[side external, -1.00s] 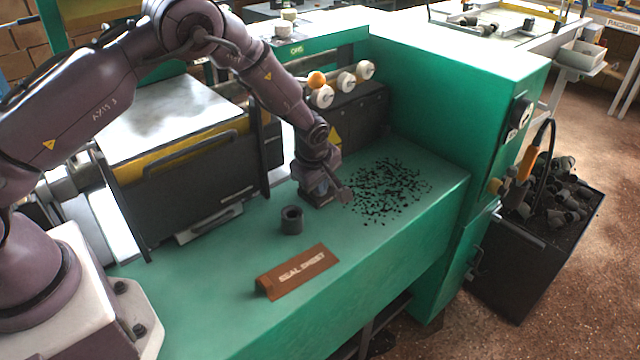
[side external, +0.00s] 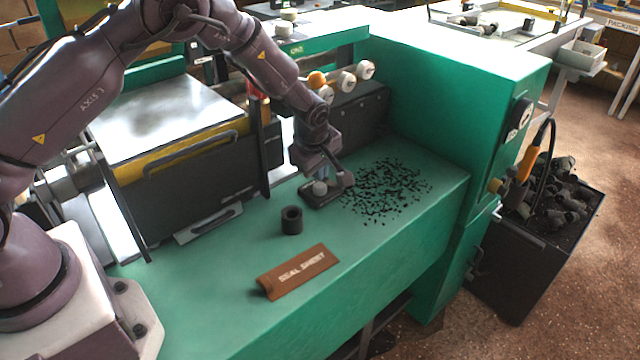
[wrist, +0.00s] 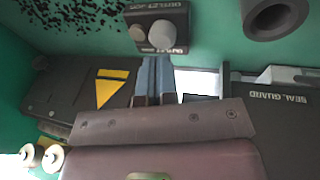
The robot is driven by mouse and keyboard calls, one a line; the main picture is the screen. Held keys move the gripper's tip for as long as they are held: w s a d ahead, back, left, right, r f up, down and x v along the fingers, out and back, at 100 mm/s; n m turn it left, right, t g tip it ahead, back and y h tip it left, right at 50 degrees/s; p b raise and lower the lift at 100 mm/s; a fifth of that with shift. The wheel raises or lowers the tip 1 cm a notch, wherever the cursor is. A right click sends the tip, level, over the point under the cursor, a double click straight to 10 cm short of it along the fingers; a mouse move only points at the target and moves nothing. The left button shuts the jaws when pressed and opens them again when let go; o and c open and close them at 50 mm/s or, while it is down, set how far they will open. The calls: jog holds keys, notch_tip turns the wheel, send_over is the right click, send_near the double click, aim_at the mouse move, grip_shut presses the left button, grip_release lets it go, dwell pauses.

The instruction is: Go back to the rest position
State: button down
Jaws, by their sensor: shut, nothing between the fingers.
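My gripper (side external: 321,172) hangs just above a small dark button box on the green bench. Its fingers are shut and empty. In the wrist view my gripper (wrist: 154,62) shows as two blue-grey fingers side by side, tips close to the box's labelled edge. The button box (wrist: 180,28) carries two round pale buttons and a label that seems to read "OUTLET JOG". In the side view the box (side external: 311,199) is partly hidden by the gripper, with a pale round button in front of the fingers.
A dark hollow cylinder (side external: 292,220) stands left of the box, with a brown "SEAL SHEET" sign (side external: 298,272) in front. Black scraps (side external: 388,190) litter the bench to the right. The black seal guard (side external: 200,180) stands behind left. A bin of dark plugs (side external: 535,255) stands right.

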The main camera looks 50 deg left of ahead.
jog(key=shift+r, duration=0.75)
jog(key=shift+s+m, duration=0.1)
jog(key=shift+m, duration=0.4)
jog(key=s+m, duration=0.1)
jog(key=s+f+m+g, duration=0.1)
jog(key=s, duration=0.1)
jog(key=shift+f+m, duration=0.1)
jog(key=shift+m, duration=0.3)
jog(key=s+d+r+m+t+h, duration=0.2)
jog(key=s+r+m, duration=1.2)
jog(key=s+r, duration=1.3)
jog(key=shift+s+d+r+t, duration=0.3)
jog(key=shift+s+t, duration=0.15)
jog(key=shift+t, duration=0.45)
